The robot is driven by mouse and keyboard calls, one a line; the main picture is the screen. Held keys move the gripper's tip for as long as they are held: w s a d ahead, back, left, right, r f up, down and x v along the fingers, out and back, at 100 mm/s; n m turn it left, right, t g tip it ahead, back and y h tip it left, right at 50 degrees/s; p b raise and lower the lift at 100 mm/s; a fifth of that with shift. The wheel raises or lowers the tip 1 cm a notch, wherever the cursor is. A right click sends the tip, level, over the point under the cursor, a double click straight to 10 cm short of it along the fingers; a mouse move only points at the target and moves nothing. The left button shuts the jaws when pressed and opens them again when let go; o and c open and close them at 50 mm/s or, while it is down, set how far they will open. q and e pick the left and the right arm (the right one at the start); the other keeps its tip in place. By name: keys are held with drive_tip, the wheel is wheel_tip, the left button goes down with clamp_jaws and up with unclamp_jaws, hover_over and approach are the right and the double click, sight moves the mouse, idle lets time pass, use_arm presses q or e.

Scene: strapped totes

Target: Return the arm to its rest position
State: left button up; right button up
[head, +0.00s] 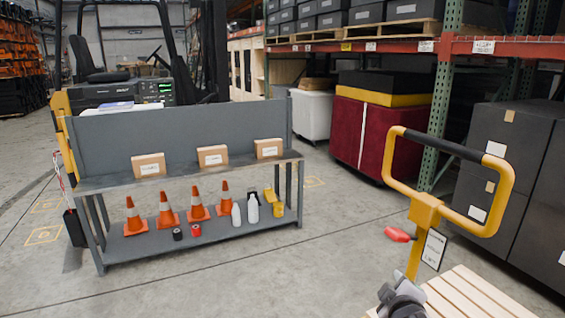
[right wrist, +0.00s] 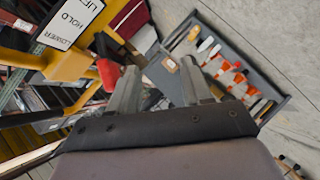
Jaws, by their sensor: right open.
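My right gripper (head: 388,296) shows at the bottom edge of the head view, beside the yellow post of a pallet jack handle (head: 425,212) and over a pale wooden pallet (head: 478,295). In the right wrist view, its two grey fingers (right wrist: 160,88) stand apart with nothing between them. The handle's red lever (head: 398,234) is left of the post; in the wrist view the lever (right wrist: 108,74) is close to the left finger, and I cannot tell whether they touch. My left gripper is not in view.
A grey workbench (head: 190,178) carries three cardboard boxes, with orange cones and bottles on its lower shelf. A forklift (head: 120,95) stands behind it. Red-beamed racking (head: 490,47) and dark boxes (head: 500,150) are at right. The floor before the bench is clear.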

drive_tip(key=s+a+f+m+y, duration=0.1)
drive_tip(key=s+f, duration=0.4)
drive_tip(key=s, duration=0.5)
drive_tip(key=s+a+f+m+g+y, duration=0.1)
drive_tip(key=s+f, duration=0.4)
drive_tip(key=s, duration=0.5)
drive_tip(key=s+a+f+m+g+y, duration=0.1)
drive_tip(key=s+a+f+m+y, duration=0.2)
drive_tip(key=s, duration=0.7)
wheel_tip(320, 180, down, 3)
drive_tip(key=shift+a+m, duration=0.5)
drive_tip(key=shift+m, duration=0.5)
